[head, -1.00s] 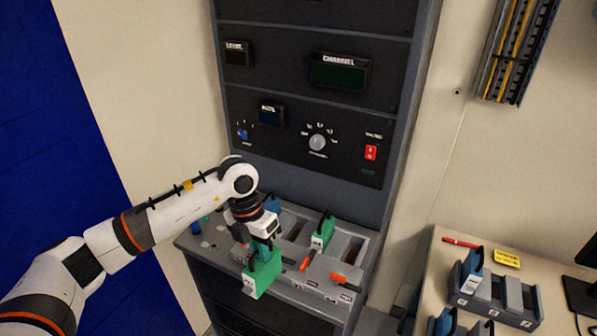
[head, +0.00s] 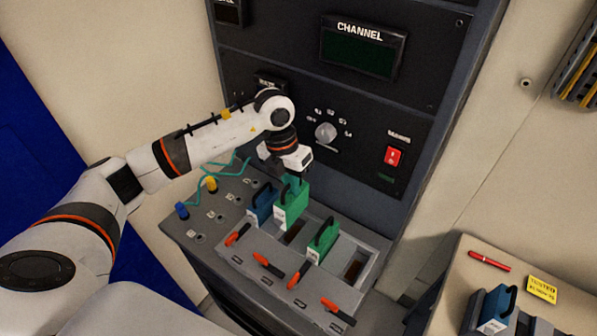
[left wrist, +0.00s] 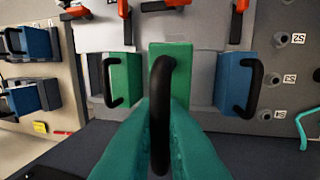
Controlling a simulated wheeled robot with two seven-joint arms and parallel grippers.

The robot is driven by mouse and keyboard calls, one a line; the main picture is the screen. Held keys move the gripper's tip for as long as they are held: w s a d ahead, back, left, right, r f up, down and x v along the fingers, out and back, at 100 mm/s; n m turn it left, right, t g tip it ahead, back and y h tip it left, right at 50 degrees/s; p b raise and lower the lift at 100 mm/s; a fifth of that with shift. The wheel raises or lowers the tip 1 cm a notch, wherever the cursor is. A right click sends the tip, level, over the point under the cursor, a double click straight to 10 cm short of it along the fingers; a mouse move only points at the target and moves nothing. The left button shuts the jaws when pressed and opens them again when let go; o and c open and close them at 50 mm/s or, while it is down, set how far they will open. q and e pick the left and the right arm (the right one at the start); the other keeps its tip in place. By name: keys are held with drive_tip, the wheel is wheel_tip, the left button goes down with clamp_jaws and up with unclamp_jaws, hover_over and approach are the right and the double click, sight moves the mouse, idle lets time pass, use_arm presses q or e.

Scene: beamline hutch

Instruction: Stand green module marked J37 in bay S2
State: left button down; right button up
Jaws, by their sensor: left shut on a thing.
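My left gripper (head: 299,176) is shut on the black handle of a green module (head: 291,207) and holds it upright over the rack's bay block (head: 245,262). The held module fills the middle of the left wrist view (left wrist: 175,62). It is between a blue module (head: 260,204) and a second green module (head: 322,242), both standing in bays. The held module's lower end is partly hidden, so I cannot tell whether it has entered a bay. A dark open slot (head: 294,232) shows beside it. The markings on the modules are too small to read. My right gripper is not in view.
Several orange-red levers (head: 270,265) line the front of the block. An empty slot (head: 352,270) is at its right. A teal cable (head: 208,180) and sockets lie at left. The panel with a knob (head: 325,132) rises close behind. A side table (head: 465,262) holds a blue module (head: 497,308).

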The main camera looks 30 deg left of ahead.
sight(292, 198)
use_arm(q)
drive_tip(key=shift+s+f, duration=0.25)
drive_tip(key=shift+f, duration=0.05)
drive_tip(key=shift+f+b, duration=0.3)
drive_tip(key=shift+b, duration=0.1)
drive_tip(key=shift+f, duration=0.4)
wheel_tip(292, 198, down, 2)
drive_tip(key=shift+w+f+b, duration=0.15)
drive_tip(key=shift+f+b, duration=0.1)
drive_tip(key=shift+b, duration=0.75)
drive_tip(key=shift+f, duration=0.4)
drive_tip(key=shift+f+b, duration=0.8)
drive_tip(key=shift+f, duration=0.3)
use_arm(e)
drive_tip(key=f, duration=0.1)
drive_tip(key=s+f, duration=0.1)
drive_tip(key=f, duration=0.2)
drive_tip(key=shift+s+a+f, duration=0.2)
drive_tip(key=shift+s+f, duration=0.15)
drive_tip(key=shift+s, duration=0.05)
use_arm(q)
drive_tip(key=shift+f, duration=0.15)
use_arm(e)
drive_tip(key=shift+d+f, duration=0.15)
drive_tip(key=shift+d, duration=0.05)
